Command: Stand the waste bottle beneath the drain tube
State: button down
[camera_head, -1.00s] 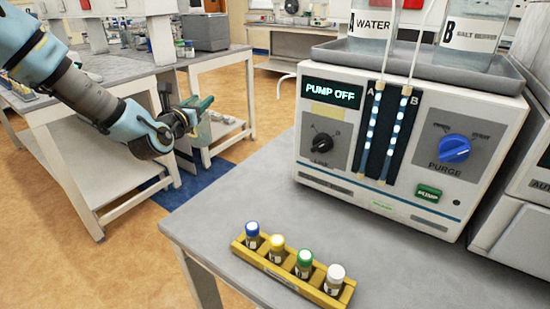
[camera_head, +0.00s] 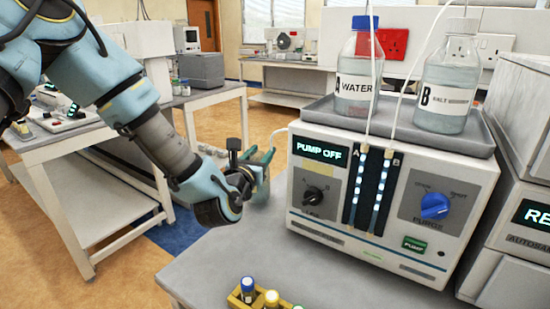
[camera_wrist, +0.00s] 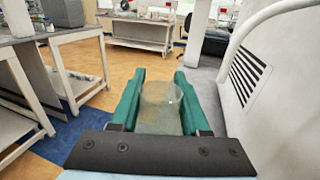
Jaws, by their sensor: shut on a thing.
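The waste bottle (camera_wrist: 160,108) is a clear, see-through vessel between the green fingers of my gripper (camera_wrist: 160,80) in the wrist view. My gripper is shut on it. In the head view my gripper (camera_head: 258,160) is just left of the pump unit (camera_head: 390,205), near the bench's left edge. A white tube (camera_head: 275,141), likely the drain tube, curves out from the pump's left side, close to my gripper. It also shows at the upper right of the wrist view (camera_wrist: 270,22), with its lower end not clear.
The grey bench (camera_head: 225,265) has free room left of and before the pump. A yellow rack (camera_head: 240,298) with capped vials stands at its front. Bottles of water (camera_head: 358,90) and salt solution (camera_head: 446,95) stand on the pump's tray. Another bench (camera_head: 60,150) is behind left.

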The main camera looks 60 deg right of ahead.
jog(key=s, duration=0.1)
jog(key=s+f+p, duration=0.1)
jog(key=s+p, duration=0.1)
jog(key=s, duration=0.1)
jog(key=shift+s+f, duration=0.1)
jog(key=shift+f, duration=0.2)
jog(key=shift+c, duration=1.8)
grip_release()
jog(key=b+v, duration=0.4)
jog(key=v, duration=0.8)
jog(key=shift+b, duration=0.4)
